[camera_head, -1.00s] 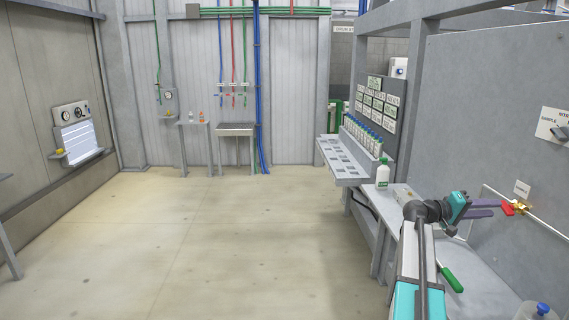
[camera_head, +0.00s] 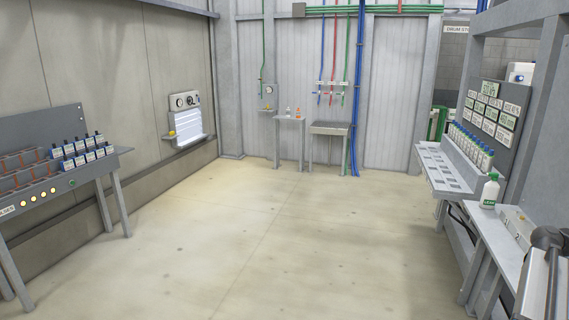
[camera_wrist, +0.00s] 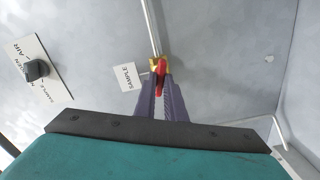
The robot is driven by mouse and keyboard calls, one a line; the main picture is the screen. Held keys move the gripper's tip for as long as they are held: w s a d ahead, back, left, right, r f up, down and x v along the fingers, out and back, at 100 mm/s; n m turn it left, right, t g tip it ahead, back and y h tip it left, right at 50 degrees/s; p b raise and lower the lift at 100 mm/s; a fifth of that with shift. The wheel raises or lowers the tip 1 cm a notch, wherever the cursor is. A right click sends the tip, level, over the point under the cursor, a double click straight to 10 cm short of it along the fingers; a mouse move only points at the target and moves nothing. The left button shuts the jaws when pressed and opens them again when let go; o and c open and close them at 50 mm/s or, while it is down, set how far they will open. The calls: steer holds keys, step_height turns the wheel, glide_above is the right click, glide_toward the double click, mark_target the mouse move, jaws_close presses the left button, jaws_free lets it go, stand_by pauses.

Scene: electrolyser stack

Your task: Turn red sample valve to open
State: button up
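The red sample valve handle (camera_wrist: 160,80) shows in the wrist view, on a brass body (camera_wrist: 157,64) at the end of a thin pale pipe. The purple fingers of my gripper (camera_wrist: 160,90) lie on both sides of the handle, close together, and appear to pinch it. The handle points along the fingers, roughly in line with the pipe. The lower part of the handle is partly hidden between the fingers. A "SAMPLE" plate (camera_wrist: 124,77) is on the wall just left of the valve. The valve and my gripper are outside the head view.
A black knob (camera_wrist: 36,69) on a labelled plate is on the same grey wall, to the left. In the head view, a bench with a green-capped bottle (camera_head: 490,190) stands at the right and a rack table (camera_head: 110,160) at the left. The middle floor is clear.

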steer(key=shift+n+p, duration=0.35)
steer(key=shift+n, duration=0.05)
jaws_close()
steer(key=shift+n+p, duration=1.45)
steer(key=shift+n, duration=0.25)
steer(key=o, duration=0.9)
jaws_free()
steer(key=shift+c, duration=0.2)
steer(key=shift+w+a, duration=0.1)
steer(key=shift+a, duration=0.05)
steer(key=b+v, duration=0.2)
steer(key=v, duration=0.4)
steer(key=shift+a, duration=0.35)
steer(key=shift+w, duration=0.1)
